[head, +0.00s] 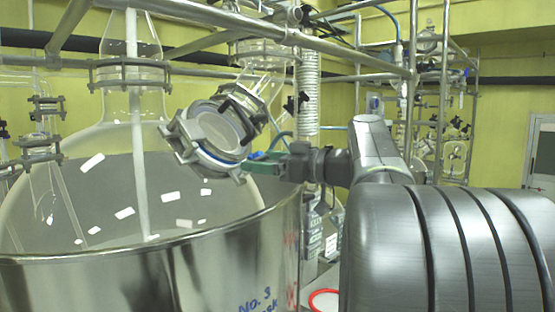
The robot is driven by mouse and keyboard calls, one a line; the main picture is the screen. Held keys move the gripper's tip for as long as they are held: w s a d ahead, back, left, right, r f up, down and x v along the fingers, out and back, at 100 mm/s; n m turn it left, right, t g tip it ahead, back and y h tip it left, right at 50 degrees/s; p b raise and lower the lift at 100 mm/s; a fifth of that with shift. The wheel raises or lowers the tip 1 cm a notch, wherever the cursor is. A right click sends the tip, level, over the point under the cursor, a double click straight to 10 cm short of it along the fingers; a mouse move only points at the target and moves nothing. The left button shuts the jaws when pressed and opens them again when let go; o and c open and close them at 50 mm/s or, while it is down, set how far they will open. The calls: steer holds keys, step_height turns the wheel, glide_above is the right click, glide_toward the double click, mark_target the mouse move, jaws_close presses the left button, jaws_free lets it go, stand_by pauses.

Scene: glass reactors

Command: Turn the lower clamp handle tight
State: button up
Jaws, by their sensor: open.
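A round clamped flange (208,138) with a glass cover and a blue ring sits tilted on the side neck of the big glass vessel (110,165). Metal clamp pieces stand around its rim. A second dark clamp (242,108) sits just above and right of it on the glass neck. I cannot single out the lower clamp handle; it may be at the flange's right edge, partly behind my gripper. My gripper (255,167) comes in from the right, its green-tinted fingers close to the flange's lower right edge. It is open; I cannot tell whether it touches.
A steel pot (160,280) surrounds the vessel's lower part, its rim below my gripper. Metal frame bars (260,30) cross above. A ribbed hose (307,90) hangs behind my wrist. More glassware on a rack (440,110) stands at the back right.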

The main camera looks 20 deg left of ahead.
steer(key=c, duration=1)
steer(key=shift+s+f+m+t+b, duration=0.1)
steer(key=shift+m+t+b, duration=0.2)
steer(key=shift+m+b, duration=0.15)
steer(key=m+t, duration=0.2)
steer(key=m, duration=0.1)
steer(key=m+t+h+b, duration=0.1)
steer(key=m, duration=0.1)
steer(key=shift+s+a+r+t, duration=0.1)
steer(key=shift+s+r+t, duration=0.15)
steer(key=shift+t, duration=0.15)
steer(key=m+t+p, duration=0.1)
steer(key=m, duration=0.1)
steer(key=m+t+h+p, duration=0.1)
steer(key=m, duration=0.1)
steer(key=shift+s+r+h, duration=0.1)
steer(key=shift+r+h, duration=0.05)
steer(key=shift+h, duration=0.15)
steer(key=m+t+h+p, duration=0.1)
steer(key=m+p, duration=0.1)
steer(key=shift+m+p, duration=0.25)
steer(key=shift+p, duration=0.05)
